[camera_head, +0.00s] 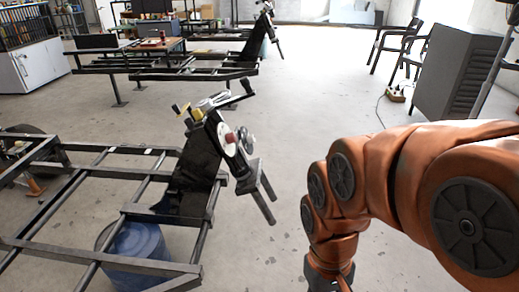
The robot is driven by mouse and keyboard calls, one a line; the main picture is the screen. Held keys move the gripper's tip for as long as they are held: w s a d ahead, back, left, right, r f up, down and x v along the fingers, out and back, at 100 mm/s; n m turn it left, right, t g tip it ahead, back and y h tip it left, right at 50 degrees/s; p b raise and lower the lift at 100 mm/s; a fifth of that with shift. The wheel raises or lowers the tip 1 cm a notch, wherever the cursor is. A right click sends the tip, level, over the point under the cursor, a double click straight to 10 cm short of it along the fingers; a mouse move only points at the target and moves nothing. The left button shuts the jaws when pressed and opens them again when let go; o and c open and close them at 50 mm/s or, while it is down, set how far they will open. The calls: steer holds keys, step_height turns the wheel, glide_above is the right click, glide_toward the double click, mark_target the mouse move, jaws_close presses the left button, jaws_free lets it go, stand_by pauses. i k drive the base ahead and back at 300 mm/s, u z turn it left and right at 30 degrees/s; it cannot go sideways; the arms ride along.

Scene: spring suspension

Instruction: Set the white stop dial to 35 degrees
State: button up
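The white stop dial (223,147) appears as a white disc on the dark upright mechanism at the end of the near metal frame. A small red knob (230,138) sits at its middle. The disc is turned partly away, and its marks and angle are too small to read. My orange arm comes in from the right and bends down to the bottom edge, to the right of and nearer than the dial. A dark part of my gripper (329,281) shows at the bottom edge, well apart from the dial. Its fingers are cut off below the picture.
The mechanism (208,150) has yellow knobs (199,114), a second grey disc (249,142) and bars jutting right. A blue drum (137,250) stands under the near frame (112,264). Bare floor lies between frame and arm. Chairs (396,42) and a grey cabinet (457,75) stand back right.

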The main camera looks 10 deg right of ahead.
mark_target(251, 138)
steer(key=k, duration=0.25)
steer(key=z, duration=1.45)
steer(key=i, duration=1.1)
steer(key=u, duration=2.05)
